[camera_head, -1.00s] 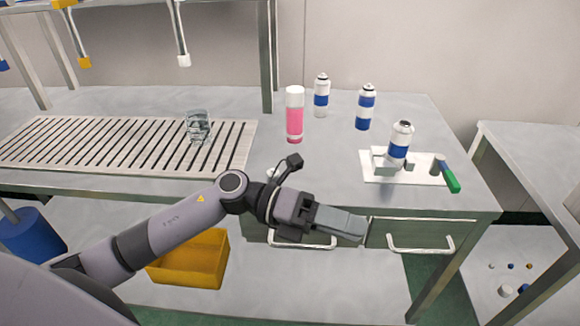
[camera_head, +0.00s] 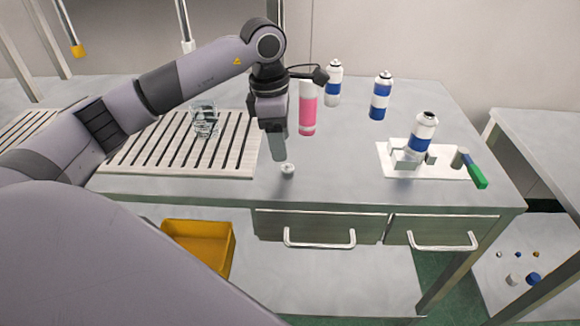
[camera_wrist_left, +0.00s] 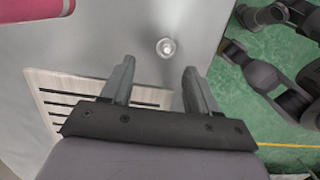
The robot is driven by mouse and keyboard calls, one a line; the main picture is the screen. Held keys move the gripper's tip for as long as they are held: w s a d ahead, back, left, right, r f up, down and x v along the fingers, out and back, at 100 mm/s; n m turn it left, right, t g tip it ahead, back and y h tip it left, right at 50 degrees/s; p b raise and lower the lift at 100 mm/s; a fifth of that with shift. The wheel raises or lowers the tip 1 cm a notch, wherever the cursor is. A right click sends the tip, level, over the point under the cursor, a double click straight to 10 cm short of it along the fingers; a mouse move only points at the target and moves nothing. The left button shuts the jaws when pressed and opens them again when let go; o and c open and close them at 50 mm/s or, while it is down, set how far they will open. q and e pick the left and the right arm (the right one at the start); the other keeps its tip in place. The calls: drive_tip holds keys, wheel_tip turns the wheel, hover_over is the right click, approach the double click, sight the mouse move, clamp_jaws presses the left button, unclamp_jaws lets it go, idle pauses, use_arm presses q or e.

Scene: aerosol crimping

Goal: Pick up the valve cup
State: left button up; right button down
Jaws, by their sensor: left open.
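The valve cup (camera_head: 288,169) is a small pale round piece lying on the grey bench near its front edge. In the left wrist view the valve cup (camera_wrist_left: 166,47) lies beyond the fingertips, roughly centred between them. My left gripper (camera_head: 279,156) points down just above and to the left of the cup. In the left wrist view its two fingers (camera_wrist_left: 158,64) stand apart with nothing between them. I cannot tell the exact height of the fingertips above the bench.
A slatted rack (camera_head: 185,160) with a glass beaker (camera_head: 204,121) is left of the gripper. A pink can (camera_head: 308,108) stands close behind on the right. Blue-banded cans (camera_head: 380,96) stand farther back. A white plate (camera_head: 390,173) holds a can in a fixture, with a green-handled tool (camera_head: 476,175) alongside.

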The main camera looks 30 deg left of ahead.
sight(287, 165)
use_arm(q)
drive_tip(key=f, duration=0.1)
drive_tip(key=d+f, duration=0.1)
drive_tip(key=f, duration=0.1)
drive_tip(key=f+p, duration=0.1)
drive_tip(key=f, duration=0.1)
drive_tip(key=shift+d+f, duration=0.15)
drive_tip(key=shift+d, duration=0.1)
clamp_jaws()
